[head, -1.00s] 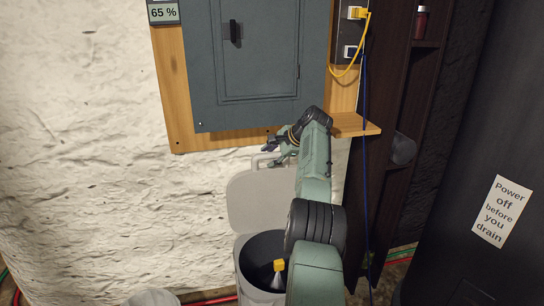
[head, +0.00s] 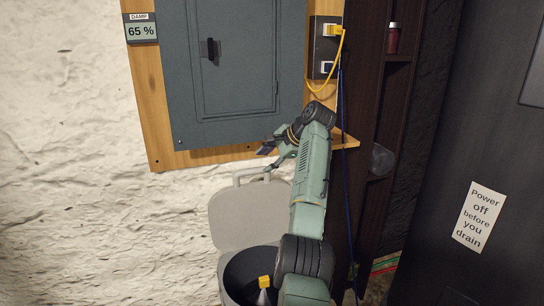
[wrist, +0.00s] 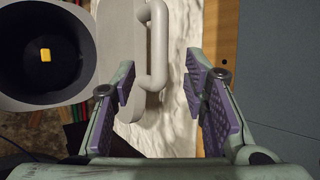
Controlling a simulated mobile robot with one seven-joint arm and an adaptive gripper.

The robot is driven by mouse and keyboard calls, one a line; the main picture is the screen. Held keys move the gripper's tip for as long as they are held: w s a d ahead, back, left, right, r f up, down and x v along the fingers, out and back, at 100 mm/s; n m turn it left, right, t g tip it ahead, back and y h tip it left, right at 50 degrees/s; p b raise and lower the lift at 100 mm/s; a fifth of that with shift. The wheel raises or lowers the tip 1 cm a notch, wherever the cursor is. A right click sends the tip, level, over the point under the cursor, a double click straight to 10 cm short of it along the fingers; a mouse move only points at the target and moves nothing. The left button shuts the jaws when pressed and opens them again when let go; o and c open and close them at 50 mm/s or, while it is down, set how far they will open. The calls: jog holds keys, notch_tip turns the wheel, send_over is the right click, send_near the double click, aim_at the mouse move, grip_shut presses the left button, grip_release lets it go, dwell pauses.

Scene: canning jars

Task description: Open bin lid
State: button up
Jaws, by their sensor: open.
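The bin (head: 234,278) stands against the wall below the panel, with its dark inside showing. Its pale grey lid (head: 232,220) is up, tilted back towards the wall, with a handle (head: 249,176) at its top edge. In the wrist view the lid (wrist: 117,45) and its bar handle (wrist: 157,45) show beside the round bin mouth (wrist: 45,55). My gripper (head: 267,158) is beside the lid's top edge, just below the panel. Its purple-padded fingers (wrist: 165,95) are spread apart with nothing between them; the handle is beyond the fingertips.
A yellow-topped object (head: 265,282) is inside the bin. A grey electrical panel (head: 245,70) on a wooden board hangs above my gripper.

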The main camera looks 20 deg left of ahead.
jog(key=shift+v, duration=1.2)
